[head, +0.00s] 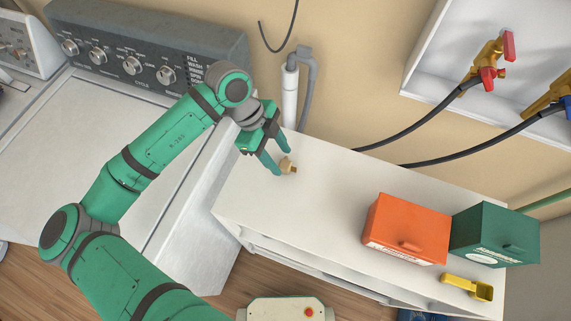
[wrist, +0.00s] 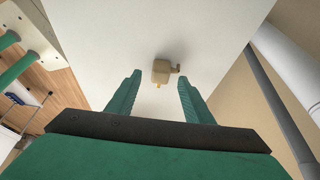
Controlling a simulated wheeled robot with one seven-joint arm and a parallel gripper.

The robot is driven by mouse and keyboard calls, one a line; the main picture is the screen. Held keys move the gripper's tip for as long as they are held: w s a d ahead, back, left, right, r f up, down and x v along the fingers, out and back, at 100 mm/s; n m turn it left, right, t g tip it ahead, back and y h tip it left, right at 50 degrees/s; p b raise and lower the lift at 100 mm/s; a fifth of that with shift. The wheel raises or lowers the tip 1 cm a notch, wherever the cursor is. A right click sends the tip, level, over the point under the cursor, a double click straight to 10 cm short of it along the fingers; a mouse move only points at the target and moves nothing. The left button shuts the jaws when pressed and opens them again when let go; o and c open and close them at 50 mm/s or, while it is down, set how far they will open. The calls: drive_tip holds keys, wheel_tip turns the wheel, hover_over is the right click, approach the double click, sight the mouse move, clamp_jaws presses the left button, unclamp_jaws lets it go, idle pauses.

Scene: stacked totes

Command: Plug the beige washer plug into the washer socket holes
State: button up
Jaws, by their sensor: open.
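The beige washer plug (head: 287,166) lies on the white cabinet top (head: 330,180), near its left back part. In the wrist view the plug (wrist: 162,71) sits just beyond the fingertips, between their lines, with a yellowish prong side toward my gripper. My gripper (head: 281,163) is open and empty, with its green fingers close to the plug. In the wrist view my gripper's fingers (wrist: 160,76) stand apart on either side. Whether a finger touches the plug cannot be told. I cannot make out the washer socket holes in either view.
An orange box (head: 405,228), a dark green box (head: 495,235) and a yellow scoop (head: 468,288) stand on the cabinet's right part. The washer's control panel (head: 150,55) is at left. The cabinet's middle is clear.

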sight(284, 163)
drive_tip(key=shift+x, duration=1.7)
drive_tip(key=shift+w, duration=0.15)
drive_tip(key=c, duration=0.4)
drive_tip(key=shift+a, duration=0.1)
drive_tip(key=c, duration=0.7)
drive_tip(key=shift+c, duration=0.2)
drive_tip(key=shift+r, duration=0.15)
